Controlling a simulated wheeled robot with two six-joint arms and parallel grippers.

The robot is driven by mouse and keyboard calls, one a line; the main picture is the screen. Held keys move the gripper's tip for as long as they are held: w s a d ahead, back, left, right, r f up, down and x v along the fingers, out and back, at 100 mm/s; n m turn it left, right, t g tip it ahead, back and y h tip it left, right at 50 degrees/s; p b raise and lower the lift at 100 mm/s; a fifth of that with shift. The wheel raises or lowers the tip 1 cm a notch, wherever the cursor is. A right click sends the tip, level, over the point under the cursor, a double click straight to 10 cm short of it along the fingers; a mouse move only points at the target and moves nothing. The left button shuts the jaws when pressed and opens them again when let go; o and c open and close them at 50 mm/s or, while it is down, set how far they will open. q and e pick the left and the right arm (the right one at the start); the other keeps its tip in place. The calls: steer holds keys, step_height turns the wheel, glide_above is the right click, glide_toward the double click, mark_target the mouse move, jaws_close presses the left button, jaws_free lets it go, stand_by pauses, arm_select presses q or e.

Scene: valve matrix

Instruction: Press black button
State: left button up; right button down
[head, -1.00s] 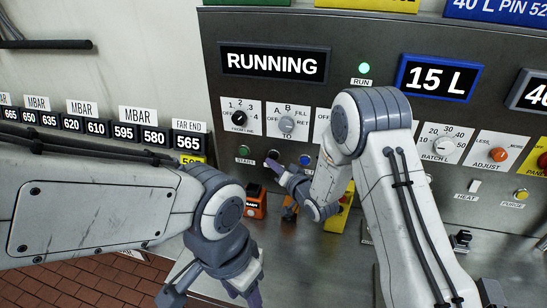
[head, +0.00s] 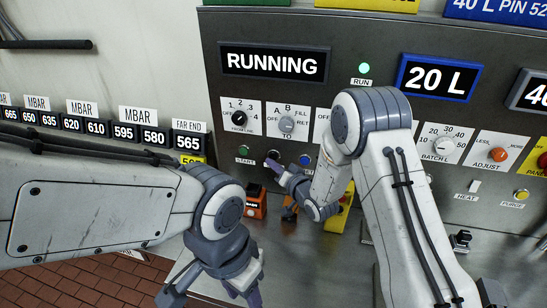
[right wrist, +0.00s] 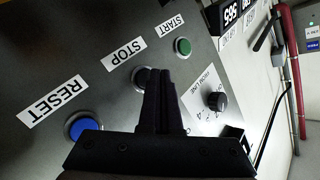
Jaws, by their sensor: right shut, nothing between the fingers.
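The black button (head: 273,154) is on the grey panel between the green button (head: 245,162) and the blue button (head: 305,160). In the right wrist view the black button (right wrist: 143,76) is under the STOP label, partly hidden behind my fingers. My right gripper (head: 275,167) is shut and empty, with its fingertips at the black button. I cannot tell whether they touch it or whether the button is pushed in. My left gripper (head: 212,298) is open and empty, low in front of the panel, away from the buttons.
A screen (head: 274,65) reads RUNNING and the green RUN lamp (head: 364,67) is lit. A blue-framed display (head: 438,77) reads 20 L. Rotary knobs (head: 287,124) sit above the buttons. An orange object (head: 256,200) stands below them.

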steer(key=shift+w, duration=0.1)
stand_by(0.4)
steer(key=shift+w+d, duration=0.15)
steer(key=shift+w, duration=0.2)
steer(key=shift+w+d+b, duration=0.1)
steer(key=shift+w+b, duration=0.25)
steer(key=shift+w, duration=0.1)
stand_by(0.8)
steer(key=shift+s, duration=0.15)
steer(key=shift+s+a, duration=0.2)
steer(key=shift+s, duration=0.5)
steer(key=shift+s+a+b, duration=0.2)
steer(key=shift+s, duration=0.6)
steer(key=shift+s+a+b, duration=0.25)
steer(key=shift+s, duration=0.6)
steer(key=shift+s+a+b, duration=0.2)
steer(key=shift+s, duration=0.6)
